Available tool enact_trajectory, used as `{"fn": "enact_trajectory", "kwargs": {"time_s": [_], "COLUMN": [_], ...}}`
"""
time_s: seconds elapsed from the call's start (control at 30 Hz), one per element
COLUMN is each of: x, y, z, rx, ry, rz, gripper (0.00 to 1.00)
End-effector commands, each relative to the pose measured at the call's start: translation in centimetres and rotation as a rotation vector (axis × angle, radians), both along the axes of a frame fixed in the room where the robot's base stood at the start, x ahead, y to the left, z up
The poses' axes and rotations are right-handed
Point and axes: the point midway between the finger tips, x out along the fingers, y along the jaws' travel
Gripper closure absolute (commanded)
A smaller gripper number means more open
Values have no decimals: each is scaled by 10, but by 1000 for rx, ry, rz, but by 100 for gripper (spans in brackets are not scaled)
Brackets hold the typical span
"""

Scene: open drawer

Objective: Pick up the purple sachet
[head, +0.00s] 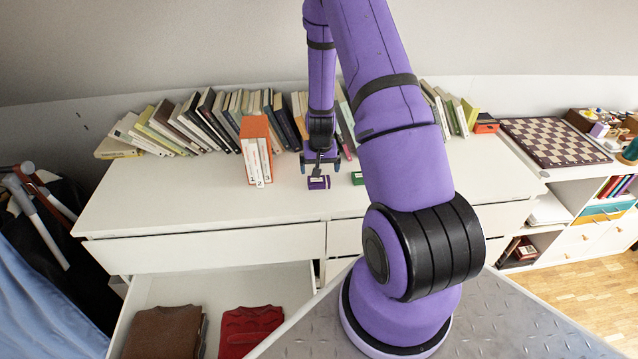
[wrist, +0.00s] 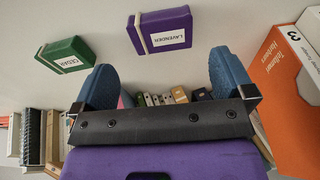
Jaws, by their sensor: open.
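The purple sachet (head: 318,183) lies flat on the white dresser top, just in front of and below my gripper (head: 320,166) in the head view. In the wrist view the purple sachet (wrist: 160,31), with a white label reading LAVENDER, lies beyond the fingertips, roughly centred between them. My gripper (wrist: 165,76) is open, its two blue fingers wide apart with nothing between them. The fingers look apart from the sachet; the exact height above the dresser top is hard to tell.
A green sachet labelled CEDAR (wrist: 67,60) lies beside the purple one; in the head view the green sachet (head: 357,179) is partly hidden by my arm. Orange-cased books (head: 256,150) stand left of my gripper. A book row (head: 215,120) lines the back. An open drawer (head: 285,286) holds folded clothes.

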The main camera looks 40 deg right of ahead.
Motion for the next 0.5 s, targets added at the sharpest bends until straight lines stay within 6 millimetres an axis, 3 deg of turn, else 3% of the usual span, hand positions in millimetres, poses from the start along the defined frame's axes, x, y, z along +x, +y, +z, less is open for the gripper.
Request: {"fn": "enact_trajectory", "kwargs": {"time_s": [0.27,0.5], "x": [2,6], "y": [-1,-3], "z": [-17,-46], "rx": [0,1], "ry": [-1,1], "rz": [0,0], "gripper": [0,0]}}
